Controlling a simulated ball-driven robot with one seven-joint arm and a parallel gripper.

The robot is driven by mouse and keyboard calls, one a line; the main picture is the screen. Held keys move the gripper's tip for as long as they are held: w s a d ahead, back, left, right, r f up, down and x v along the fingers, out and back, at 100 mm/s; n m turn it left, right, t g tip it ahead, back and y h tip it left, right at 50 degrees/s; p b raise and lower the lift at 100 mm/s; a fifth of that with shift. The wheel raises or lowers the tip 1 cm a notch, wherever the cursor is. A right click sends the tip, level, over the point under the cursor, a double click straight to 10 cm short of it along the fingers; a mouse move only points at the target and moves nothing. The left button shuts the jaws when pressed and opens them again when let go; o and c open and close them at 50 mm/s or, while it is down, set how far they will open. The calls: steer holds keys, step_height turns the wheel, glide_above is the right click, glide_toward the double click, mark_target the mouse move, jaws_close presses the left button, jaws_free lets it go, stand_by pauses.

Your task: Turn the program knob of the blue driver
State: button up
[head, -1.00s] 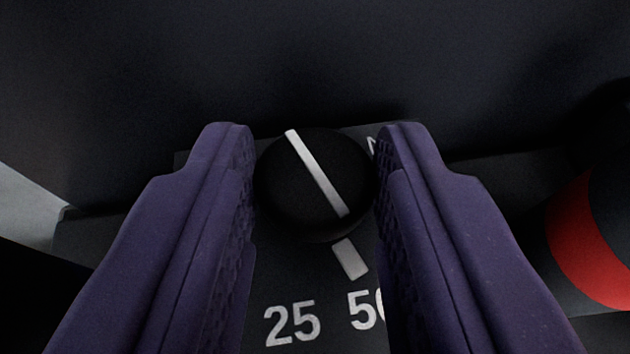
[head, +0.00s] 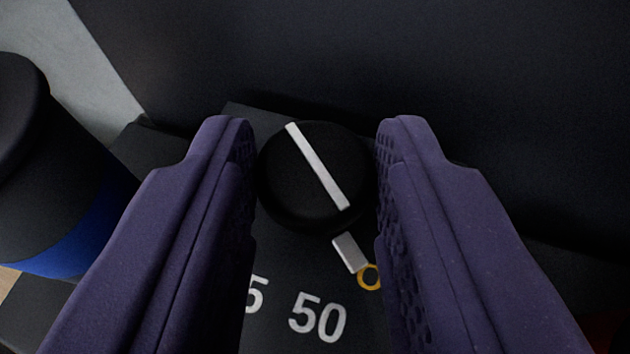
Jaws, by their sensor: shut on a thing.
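The round black program knob (head: 300,190) has a white line across its top. A white pointer block (head: 350,254) sticks out below it, its tip beside a yellow ring mark (head: 369,276) on the dark panel (head: 270,270). My gripper (head: 315,170) has its two purple fingers on either side of the knob, shut on it. The printed number 50 (head: 317,315) lies below, left of the yellow ring. A 5 (head: 256,295) shows beside the left finger, which hides the rest of that number. The right finger hides part of the panel.
A black cylinder with a blue band (head: 75,235) stands close at the left, partly behind the left finger. A dark wall (head: 430,70) rises behind the knob. A pale grey surface (head: 85,75) shows at the upper left.

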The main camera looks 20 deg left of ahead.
steer(key=shift+d+n+g+y+p, duration=0.2)
steer(key=shift+n+g+y+p, duration=0.3)
steer(key=shift+n+y+p, duration=0.8)
steer(key=o, duration=0.9)
steer(key=shift+o, duration=0.2)
steer(key=p+v, duration=0.2)
steer(key=v, duration=0.5)
steer(key=shift+r+p, duration=0.1)
steer(key=shift+p, duration=0.3)
steer(key=shift+s+d, duration=0.2)
steer(key=shift+s, duration=0.1)
